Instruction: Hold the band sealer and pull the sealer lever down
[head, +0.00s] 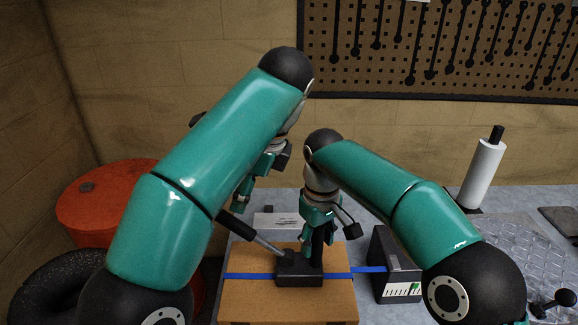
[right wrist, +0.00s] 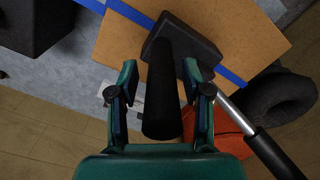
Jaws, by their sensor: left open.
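The band sealer (head: 298,272) is a black block with an upright black grip (right wrist: 162,95), on top of a brown box (head: 240,296) over a blue band (head: 250,275). Its lever (head: 237,226) has a grey rod and black handle, slanting up to the left; the rod also shows in the right wrist view (right wrist: 240,128). My right gripper (head: 318,240) is around the upright grip, its fingers on either side with visible gaps in the right wrist view. My left gripper (head: 243,200) is open and empty above the lever handle, partly hidden behind my left arm.
A dark box (head: 396,270) with a green-marked label stands right of the brown box, by the band's end. A white roll (head: 482,172) stands at the back right. An orange drum (head: 90,205) and a black tyre-like ring (head: 50,285) are at the left.

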